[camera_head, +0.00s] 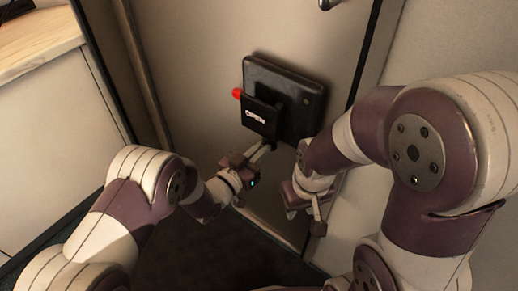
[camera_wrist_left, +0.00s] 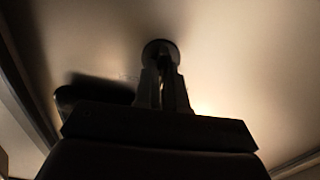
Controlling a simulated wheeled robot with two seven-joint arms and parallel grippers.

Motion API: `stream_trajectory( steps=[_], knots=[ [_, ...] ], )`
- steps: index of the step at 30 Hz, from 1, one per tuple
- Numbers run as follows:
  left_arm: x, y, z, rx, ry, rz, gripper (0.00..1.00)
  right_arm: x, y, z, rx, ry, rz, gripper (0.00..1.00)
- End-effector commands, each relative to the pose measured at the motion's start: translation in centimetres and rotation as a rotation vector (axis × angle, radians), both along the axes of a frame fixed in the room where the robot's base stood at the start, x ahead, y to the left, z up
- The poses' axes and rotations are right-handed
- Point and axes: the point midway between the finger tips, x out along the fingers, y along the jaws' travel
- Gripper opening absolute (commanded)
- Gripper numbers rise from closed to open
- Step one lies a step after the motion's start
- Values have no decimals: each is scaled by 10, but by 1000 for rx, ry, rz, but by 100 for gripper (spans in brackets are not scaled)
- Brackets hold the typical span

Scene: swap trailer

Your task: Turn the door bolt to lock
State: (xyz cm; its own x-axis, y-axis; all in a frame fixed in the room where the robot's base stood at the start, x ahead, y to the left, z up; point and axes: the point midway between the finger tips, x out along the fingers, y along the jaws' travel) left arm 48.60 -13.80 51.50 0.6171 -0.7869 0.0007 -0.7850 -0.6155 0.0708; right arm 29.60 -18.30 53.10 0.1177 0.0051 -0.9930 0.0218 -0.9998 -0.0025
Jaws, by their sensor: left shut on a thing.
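The door (camera_head: 205,50) carries a black box-shaped lock (camera_head: 300,85) with a small front plate reading "OPEN" (camera_head: 258,117) and a red tab (camera_head: 237,93) on its left side. My left gripper (camera_head: 264,151) reaches up to the lower edge of the lock. In the left wrist view my left gripper's fingers (camera_wrist_left: 163,88) are shut on a dark bolt knob with a round base (camera_wrist_left: 160,48) on the pale door surface. The knob is mostly hidden by the fingers. My right gripper (camera_head: 316,212) hangs below and right of the lock, apart from it; its jaw opening is unclear.
A wooden-topped counter (camera_head: 38,45) stands at the left. The door frame (camera_head: 362,55) runs down right of the lock. A metal handle (camera_head: 328,4) shows at the top edge. My two arms are close together below the lock.

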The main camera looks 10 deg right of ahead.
Motion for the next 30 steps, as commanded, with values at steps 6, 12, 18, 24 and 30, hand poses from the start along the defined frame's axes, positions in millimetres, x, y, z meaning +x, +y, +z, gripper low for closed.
stream_trajectory(
  steps=[6, 12, 18, 24, 30],
  knots=[
    [-2, -1, 0, 127, -157, -1, 0, 0, 0, 4, 0, 0, 0, 38],
    [-2, -1, -1, 244, -307, -1, 0, 0, 0, 6, 0, 0, 0, 38],
    [-3, -2, -2, 352, -443, -1, 0, 0, 0, 7, 0, 0, 0, 38],
    [-3, -2, -2, 439, -554, -1, 0, 0, 0, 7, 0, 0, 0, 38],
    [-4, -2, -3, 499, -629, -1, 0, 0, 0, 7, 0, 0, 0, 38]
  ],
)
